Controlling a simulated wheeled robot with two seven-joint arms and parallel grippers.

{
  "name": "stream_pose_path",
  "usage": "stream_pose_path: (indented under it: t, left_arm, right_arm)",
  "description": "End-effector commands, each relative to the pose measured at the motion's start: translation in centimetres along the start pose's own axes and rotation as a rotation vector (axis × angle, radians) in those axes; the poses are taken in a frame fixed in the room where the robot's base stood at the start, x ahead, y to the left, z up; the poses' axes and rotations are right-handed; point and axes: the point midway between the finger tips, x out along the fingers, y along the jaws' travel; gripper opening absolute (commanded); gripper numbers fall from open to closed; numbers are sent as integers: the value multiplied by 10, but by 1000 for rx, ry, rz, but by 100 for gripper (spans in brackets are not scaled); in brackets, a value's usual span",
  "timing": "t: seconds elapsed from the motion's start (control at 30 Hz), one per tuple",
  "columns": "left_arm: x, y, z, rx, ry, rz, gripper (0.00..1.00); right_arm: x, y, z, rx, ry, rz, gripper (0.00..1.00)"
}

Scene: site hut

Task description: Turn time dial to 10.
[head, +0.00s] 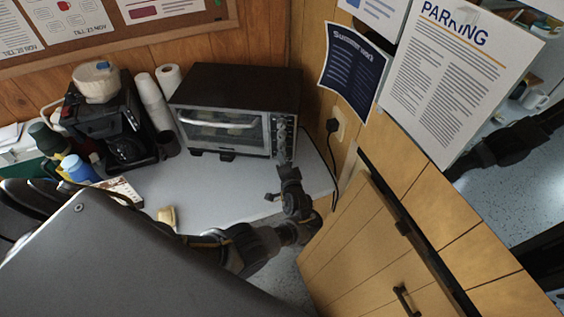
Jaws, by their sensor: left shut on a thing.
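The toaster oven (235,108) stands on the counter with its glass door closed. Its control panel on the right side of the front carries a column of small dials (281,126). My left gripper (286,164) is at the bottom of this panel, shut on the lowest dial, the time dial. The gripper's fingers hide most of that dial, and its pointer and markings are too small to read.
A coffee maker (110,118), stacked cups (155,100) and a paper roll (169,79) stand left of the oven. A small yellowish object (167,216) lies on the counter (215,190).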

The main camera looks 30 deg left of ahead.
Motion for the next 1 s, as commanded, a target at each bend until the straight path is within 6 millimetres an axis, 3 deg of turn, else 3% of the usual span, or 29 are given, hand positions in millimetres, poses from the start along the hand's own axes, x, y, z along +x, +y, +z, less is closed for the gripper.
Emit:
stream_pose_path:
  t: [0.43,0.47,0.6,1.0]
  left_arm:
    - [0,0,-1,6,3,-4,4]
    - [0,0,-1,6,3,-4,29]
    - [0,0,-1,6,2,-4,47]
    - [0,-5,0,-65,0,24,48]
  right_arm:
    - [0,0,0,0,0,0,0]
    - [0,0,0,0,0,0,0]
    - [0,0,0,0,0,0,0]
    - [-8,0,-1,0,0,0,0]
